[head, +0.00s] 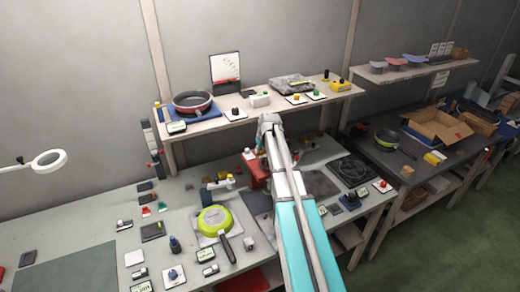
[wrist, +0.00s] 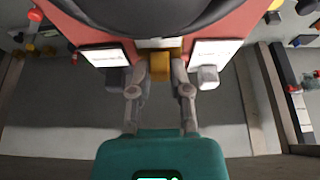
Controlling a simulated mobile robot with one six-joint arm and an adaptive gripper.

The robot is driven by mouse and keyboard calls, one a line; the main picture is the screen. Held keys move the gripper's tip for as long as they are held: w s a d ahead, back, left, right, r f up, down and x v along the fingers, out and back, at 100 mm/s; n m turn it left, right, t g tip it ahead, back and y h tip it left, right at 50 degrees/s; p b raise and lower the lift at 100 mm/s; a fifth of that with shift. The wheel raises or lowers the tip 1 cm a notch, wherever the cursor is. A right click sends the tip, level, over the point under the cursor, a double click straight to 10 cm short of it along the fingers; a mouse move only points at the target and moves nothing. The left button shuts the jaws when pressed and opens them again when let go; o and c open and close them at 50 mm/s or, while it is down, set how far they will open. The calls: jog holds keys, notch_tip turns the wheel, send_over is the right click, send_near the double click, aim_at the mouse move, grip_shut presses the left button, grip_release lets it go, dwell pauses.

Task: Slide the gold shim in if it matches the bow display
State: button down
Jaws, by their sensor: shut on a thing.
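In the wrist view, my gripper (wrist: 160,84) is shut on the gold shim (wrist: 159,68), a small gold block between its fingertips. The shim is at the edge of a red body (wrist: 118,42) with a large dark round part (wrist: 150,14) over it; whether it touches or sits in a gap there I cannot tell. A left display (wrist: 105,57) and a right display (wrist: 213,52), both white, flank the shim; their text is too small to read. In the head view my arm hides the gripper and shim; part of the red body (head: 257,172) shows beside it.
A white gauge board with a dial (head: 225,70) stands on the shelf (head: 200,125) behind, near a red-rimmed pan (head: 192,102). A lime pan (head: 214,221) and several small blocks lie on the bench left of my arm. A black square plate (head: 352,170) lies at right.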

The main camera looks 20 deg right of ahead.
jog(key=c, duration=0.6)
grip_release()
jog(key=shift+s, duration=0.2)
jog(key=shift+o, duration=0.2)
jog(key=shift+w, duration=0.15)
